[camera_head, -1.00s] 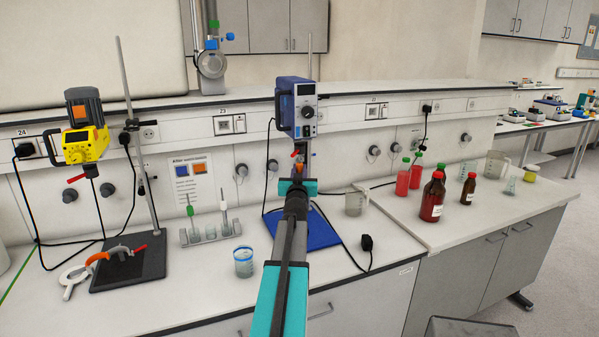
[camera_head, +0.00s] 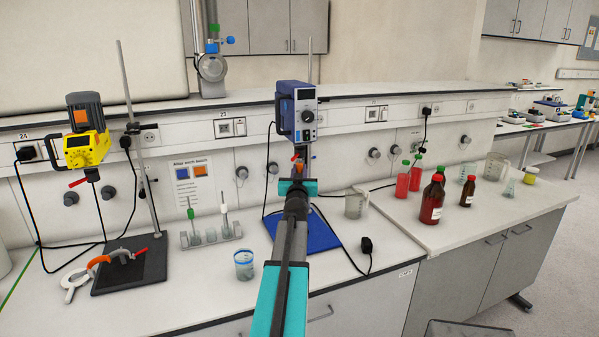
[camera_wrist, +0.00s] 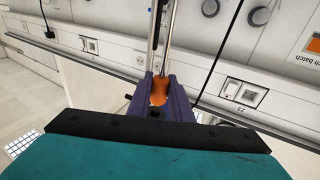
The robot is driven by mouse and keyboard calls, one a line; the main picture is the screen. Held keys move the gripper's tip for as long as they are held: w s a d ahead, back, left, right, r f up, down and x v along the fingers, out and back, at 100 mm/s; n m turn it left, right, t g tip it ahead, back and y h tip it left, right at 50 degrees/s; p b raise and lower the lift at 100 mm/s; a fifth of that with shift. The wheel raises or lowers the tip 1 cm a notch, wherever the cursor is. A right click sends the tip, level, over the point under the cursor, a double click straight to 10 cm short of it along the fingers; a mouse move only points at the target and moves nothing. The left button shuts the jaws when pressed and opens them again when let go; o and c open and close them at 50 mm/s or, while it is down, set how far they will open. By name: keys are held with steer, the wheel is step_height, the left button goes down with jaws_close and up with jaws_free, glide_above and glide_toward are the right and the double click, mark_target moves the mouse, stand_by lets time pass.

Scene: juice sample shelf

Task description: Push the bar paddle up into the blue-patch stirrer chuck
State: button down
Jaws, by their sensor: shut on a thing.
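The blue overhead stirrer (camera_head: 297,108) hangs on its rod above a blue base plate (camera_head: 322,236), in the middle of the head view. Its chuck is small and partly hidden, and a blue patch cannot be made out clearly. My gripper (camera_wrist: 158,95) is shut on an orange piece (camera_wrist: 161,91), which seems to be the paddle's grip. A thin metal shaft (camera_wrist: 170,38) runs from it to the top of the wrist view. In the head view my gripper is below the stirrer and hides most of the paddle. Whether the paddle touches the chuck cannot be told.
A yellow stirrer (camera_head: 82,146) with an orange patch stands at left over a dark plate (camera_head: 128,270). A small rack (camera_head: 212,236), a beaker (camera_head: 244,264) and a jug (camera_head: 355,202) flank my arm. Brown bottles (camera_head: 432,199) and red bottles (camera_head: 403,181) stand at right.

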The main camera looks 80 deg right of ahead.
steer(key=c, duration=1.5)
jaws_free()
